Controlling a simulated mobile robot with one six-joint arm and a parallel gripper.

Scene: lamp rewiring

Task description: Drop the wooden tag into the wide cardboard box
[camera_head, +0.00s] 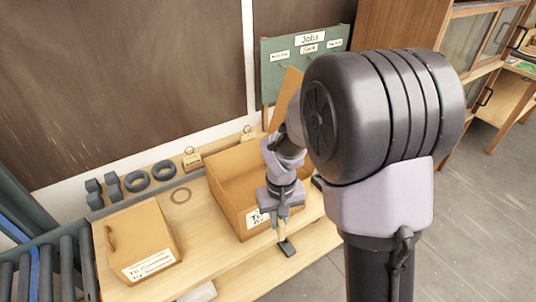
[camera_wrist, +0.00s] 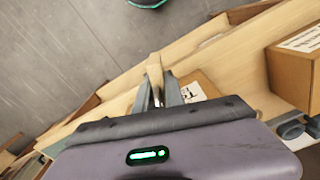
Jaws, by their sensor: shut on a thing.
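My gripper (camera_head: 284,236) is shut on the wooden tag (camera_wrist: 155,72), a small pale wooden piece gripped between the fingertips in the wrist view. In the head view, the gripper hangs just in front of the open cardboard box (camera_head: 228,198), near its labelled front face. The tag looks outside the box rim. The box's label is partly hidden behind my gripper, and my arm covers the box's right side. In the wrist view, part of this box (camera_wrist: 207,86) shows to the right of the fingers.
A lower cardboard box (camera_head: 150,225) with a label stands at the left of the wooden bench (camera_head: 190,215). Dark rings (camera_head: 135,181) and small blocks lie behind it. A green board (camera_head: 285,62) stands at the back. Rollers (camera_head: 65,265) are at far left.

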